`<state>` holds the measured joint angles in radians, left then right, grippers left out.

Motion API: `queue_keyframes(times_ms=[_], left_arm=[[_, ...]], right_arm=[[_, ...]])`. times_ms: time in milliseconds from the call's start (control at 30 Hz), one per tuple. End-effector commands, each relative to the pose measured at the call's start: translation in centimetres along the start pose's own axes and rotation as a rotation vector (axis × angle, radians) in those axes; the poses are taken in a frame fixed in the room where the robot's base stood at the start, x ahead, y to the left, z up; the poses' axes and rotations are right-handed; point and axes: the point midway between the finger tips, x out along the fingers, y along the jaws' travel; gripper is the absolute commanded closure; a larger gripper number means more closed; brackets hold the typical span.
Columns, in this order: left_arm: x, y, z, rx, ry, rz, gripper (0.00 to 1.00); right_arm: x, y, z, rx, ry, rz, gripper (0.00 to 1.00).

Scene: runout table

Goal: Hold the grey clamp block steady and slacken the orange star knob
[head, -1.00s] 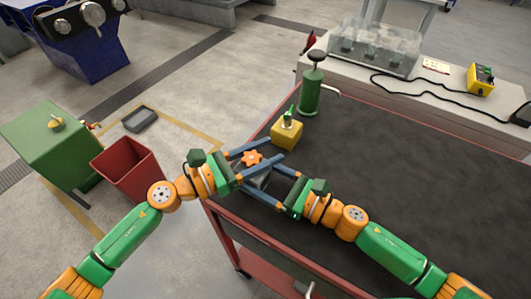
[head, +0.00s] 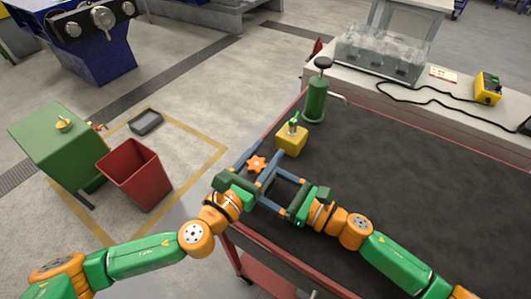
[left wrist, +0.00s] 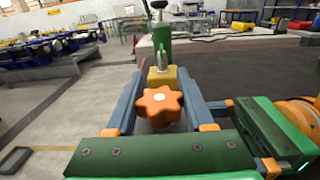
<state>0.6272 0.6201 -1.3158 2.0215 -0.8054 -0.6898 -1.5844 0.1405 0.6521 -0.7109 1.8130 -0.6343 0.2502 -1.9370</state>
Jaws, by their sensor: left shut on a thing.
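The orange star knob (head: 256,163) sits between the blue fingers of my left gripper (head: 259,160), which is shut on it. The knob (left wrist: 160,104) also shows large between the two fingers in the left wrist view. The grey clamp block lies under the knob at the table's near left corner, and is mostly hidden by my grippers. My right gripper (head: 268,184) reaches in from the right, its two blue fingers apart and pointing at the block's place. Whether they press on the block is hidden.
A yellow block (head: 291,140) with a green-topped fitting and a green pump bottle (head: 316,98) stand just beyond on the dark table (head: 410,170). The table is clear to the right. A red bin (head: 135,175) and green cabinet (head: 55,150) stand on the floor at left.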

Motion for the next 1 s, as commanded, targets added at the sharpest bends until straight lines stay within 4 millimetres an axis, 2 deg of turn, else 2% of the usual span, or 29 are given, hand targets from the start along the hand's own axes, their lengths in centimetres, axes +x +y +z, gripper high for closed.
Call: queue_keyframes(times_ms=[367,400,500,833,933,1000], left_arm=[[0.0,0.3,-0.3,0.000,0.008,0.012,1.00],[0.0,0.3,-0.4,0.000,0.009,0.012,0.39],[0.0,0.3,-0.3,0.000,0.007,0.011,0.17],[-0.5,0.2,-0.2,0.000,0.005,0.007,0.17],[-2.5,0.1,-0.3,-0.001,0.008,0.006,0.17],[-4.5,0.2,-0.4,-0.001,0.011,0.008,0.17]], right_arm=[[-0.1,-0.1,-0.1,0.000,0.002,-0.002,1.00],[-0.1,-0.1,-0.1,0.000,0.002,-0.002,1.00],[0.0,-0.1,-0.1,0.000,0.002,-0.002,1.00],[0.0,-0.1,-0.1,0.000,0.001,-0.001,1.00],[0.0,-0.1,-0.1,0.000,0.001,-0.002,1.00],[0.0,-0.1,-0.1,0.000,0.002,-0.002,1.00]])
